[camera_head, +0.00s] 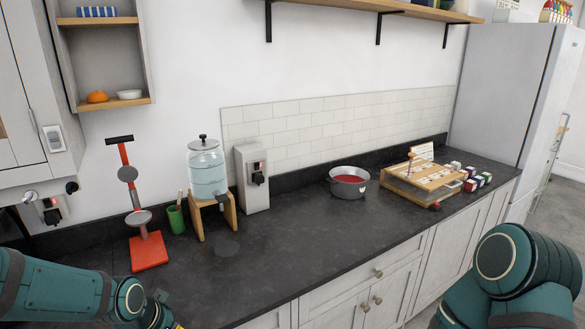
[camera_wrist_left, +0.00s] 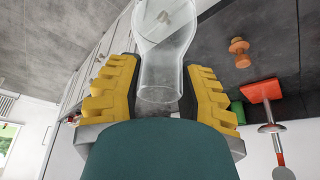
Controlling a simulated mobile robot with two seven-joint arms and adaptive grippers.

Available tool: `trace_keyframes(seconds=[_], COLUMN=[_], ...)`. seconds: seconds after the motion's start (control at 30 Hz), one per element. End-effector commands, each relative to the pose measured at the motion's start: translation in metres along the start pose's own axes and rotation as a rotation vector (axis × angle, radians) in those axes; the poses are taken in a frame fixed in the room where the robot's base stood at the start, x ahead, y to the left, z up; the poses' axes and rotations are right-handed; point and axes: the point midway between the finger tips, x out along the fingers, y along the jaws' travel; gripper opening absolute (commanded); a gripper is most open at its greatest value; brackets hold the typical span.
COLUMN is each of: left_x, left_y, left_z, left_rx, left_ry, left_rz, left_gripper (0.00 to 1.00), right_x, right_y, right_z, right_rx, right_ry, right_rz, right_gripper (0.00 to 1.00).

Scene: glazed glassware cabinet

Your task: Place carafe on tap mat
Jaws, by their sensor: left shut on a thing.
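A clear glass carafe (camera_wrist_left: 163,60) fills the space between the yellow fingers of my left gripper (camera_wrist_left: 160,75) in the left wrist view. The fingers are shut on it from both sides. In the head view only a sliver of yellow from this gripper shows at the bottom edge, and the carafe is out of view. A round dark mat (camera_head: 228,248) lies on the black counter in front of the water dispenser (camera_head: 208,174), below its tap. My right arm shows at lower right; its gripper is out of view.
A red-based stand (camera_head: 149,251) and green cup (camera_head: 177,219) stand left of the dispenser. A grey box (camera_head: 252,178) stands to its right. A pot (camera_head: 348,182) and wooden rack (camera_head: 422,180) are farther right. An orange-brown turned piece (camera_wrist_left: 239,53) shows in the wrist view. The middle counter is clear.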

Motion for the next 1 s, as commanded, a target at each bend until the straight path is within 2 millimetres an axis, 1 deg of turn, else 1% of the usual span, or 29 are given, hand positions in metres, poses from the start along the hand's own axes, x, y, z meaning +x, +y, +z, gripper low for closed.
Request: trace_keyframes(seconds=[0.03,0.27,0.37,0.5,0.6,0.7,0.83,0.87,1.0], left_x=[0.011,0.049,0.069,0.101,0.121,0.131,0.137,0.139,0.155], left_y=[0.005,0.021,0.029,0.041,0.047,0.051,0.053,0.053,0.061], left_z=[0.000,0.002,0.003,0.005,0.004,0.001,0.002,0.005,0.030], left_rx=[-0.007,-0.086,-0.130,-0.210,-0.274,-0.322,-0.357,-0.360,-0.366], left_ry=[0.000,-0.003,-0.002,-0.002,-0.001,0.002,0.000,-0.002,-0.007], left_rz=[-0.004,-0.038,-0.058,-0.093,-0.119,-0.137,-0.149,-0.151,-0.153], left_gripper=[0.00,0.00,0.00,0.00,0.00,0.00,0.00,0.00,0.00], right_x=[0.006,0.025,0.036,0.056,0.070,0.078,0.083,0.083,0.082], right_y=[0.002,0.009,0.013,0.020,0.025,0.028,0.029,0.029,0.029], right_z=[0.001,0.005,0.007,0.011,0.014,0.015,0.016,0.016,0.016], right_rx=[0.000,-0.001,-0.001,-0.001,-0.001,-0.001,-0.002,-0.002,-0.002], right_ry=[-0.001,-0.005,-0.006,-0.010,-0.013,-0.014,-0.014,-0.014,-0.014], right_rz=[0.001,0.003,0.004,0.007,0.009,0.011,0.011,0.012,0.012], right_gripper=[0.57,0.57,0.57,0.57,0.57,0.57,0.57,0.57,0.57])
